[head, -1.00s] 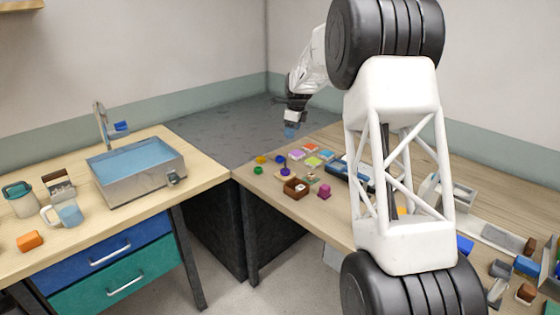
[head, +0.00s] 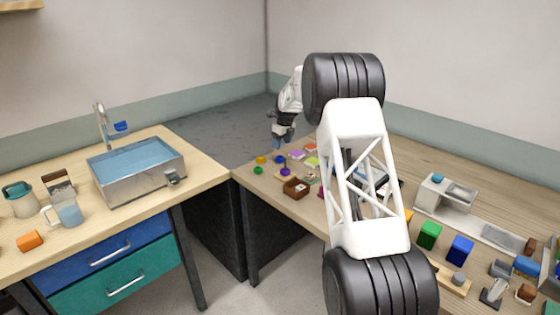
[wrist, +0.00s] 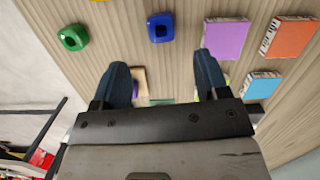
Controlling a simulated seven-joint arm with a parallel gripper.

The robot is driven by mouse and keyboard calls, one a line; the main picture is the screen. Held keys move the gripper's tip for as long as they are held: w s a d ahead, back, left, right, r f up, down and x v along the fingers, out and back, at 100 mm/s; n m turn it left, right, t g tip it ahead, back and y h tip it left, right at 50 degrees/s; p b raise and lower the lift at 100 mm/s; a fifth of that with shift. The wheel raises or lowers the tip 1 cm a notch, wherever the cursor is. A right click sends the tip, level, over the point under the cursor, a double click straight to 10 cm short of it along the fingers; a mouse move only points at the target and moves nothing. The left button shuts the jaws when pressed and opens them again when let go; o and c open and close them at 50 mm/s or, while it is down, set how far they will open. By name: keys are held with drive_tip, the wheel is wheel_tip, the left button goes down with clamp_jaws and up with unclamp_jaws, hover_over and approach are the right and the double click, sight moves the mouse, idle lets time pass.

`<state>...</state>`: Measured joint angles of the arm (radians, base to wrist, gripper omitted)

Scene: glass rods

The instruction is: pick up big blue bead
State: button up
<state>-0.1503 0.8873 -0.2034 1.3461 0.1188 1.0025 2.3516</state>
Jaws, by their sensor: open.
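The blue bead (wrist: 160,28) lies on the wooden table near the top of the wrist view, a chunky ring with a dark hole. In the head view the blue bead (head: 281,158) lies near the table's far left corner. My gripper (wrist: 163,68) is open and empty, its two dark blue fingers pointing down above the table. The bead is beyond the fingertips in the wrist view, not between them. In the head view my gripper (head: 284,142) hangs just behind and above the bead.
A green bead (wrist: 73,37) lies left of the blue one, with a yellow bead (wrist: 100,1) cut off at the top edge. Purple (wrist: 225,38), orange (wrist: 290,37) and cyan (wrist: 262,85) tiles lie to the right. A brown box (head: 295,188) stands nearer the table's front.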

sight(280, 156)
drive_tip(key=shift+w+a+f, duration=0.1)
drive_tip(key=shift+a+f, duration=0.05)
drive_tip(key=shift+f, duration=1.15)
drive_tip(key=shift+f, duration=0.15)
drive_tip(key=shift+w+a+f, duration=0.15)
drive_tip(key=shift+f, duration=1.1)
drive_tip(key=shift+w+a+f, duration=0.1)
drive_tip(key=shift+f, duration=1.1)
drive_tip(key=c, duration=1)
drive_tip(key=shift+r, duration=0.1)
